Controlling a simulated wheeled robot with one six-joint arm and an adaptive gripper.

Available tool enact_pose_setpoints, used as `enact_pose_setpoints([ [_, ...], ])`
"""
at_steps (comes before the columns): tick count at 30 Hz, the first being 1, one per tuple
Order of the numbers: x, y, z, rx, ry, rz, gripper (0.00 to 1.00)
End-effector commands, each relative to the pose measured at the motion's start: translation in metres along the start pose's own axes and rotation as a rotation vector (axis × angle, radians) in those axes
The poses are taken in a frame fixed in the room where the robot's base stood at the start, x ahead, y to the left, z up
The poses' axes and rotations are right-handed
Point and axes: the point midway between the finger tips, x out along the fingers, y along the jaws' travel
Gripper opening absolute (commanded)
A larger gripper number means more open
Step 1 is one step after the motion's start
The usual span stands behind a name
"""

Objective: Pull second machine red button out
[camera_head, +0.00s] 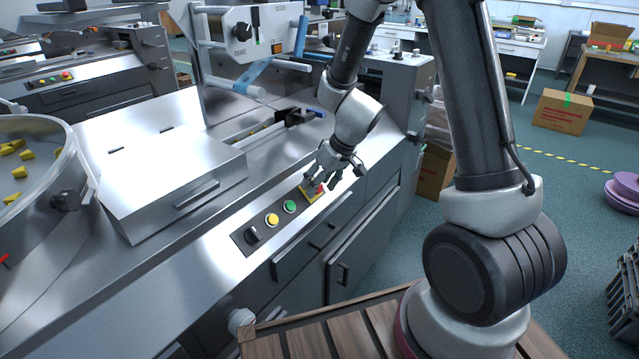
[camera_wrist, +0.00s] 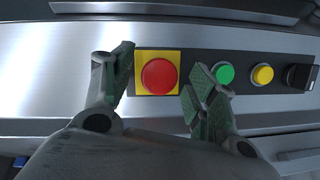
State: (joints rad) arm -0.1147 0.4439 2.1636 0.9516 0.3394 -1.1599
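The red button (camera_wrist: 158,76) sits on a yellow square plate on the front control panel of the steel machine. In the head view the red button (camera_head: 321,188) is partly hidden by my gripper (camera_head: 325,180), which is over it. In the wrist view my gripper (camera_wrist: 158,88) is open. One finger is to the left of the yellow plate and the other is at its right. The red button shows between the fingers, and I cannot tell whether either finger touches it.
A green button (camera_wrist: 224,74), a yellow button (camera_wrist: 262,75) and a black knob (camera_wrist: 299,76) share the panel. Another machine panel (camera_head: 62,77) is at the upper left. A steel bowl (camera_head: 62,150) with yellow pieces stands at the left. A cardboard box (camera_head: 562,111) is on the floor.

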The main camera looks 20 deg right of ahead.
Motion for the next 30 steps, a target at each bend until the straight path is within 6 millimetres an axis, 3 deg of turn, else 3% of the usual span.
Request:
enact_pose_setpoints([
  [8, -0.007, 0.000, -0.001, -0.002, 0.002, 0.000, 0.58],
  [21, -0.096, 0.000, -0.001, -0.001, 0.004, 0.002, 0.58],
  [30, -0.120, 0.000, 0.000, 0.000, 0.000, 0.000, 0.58],
])
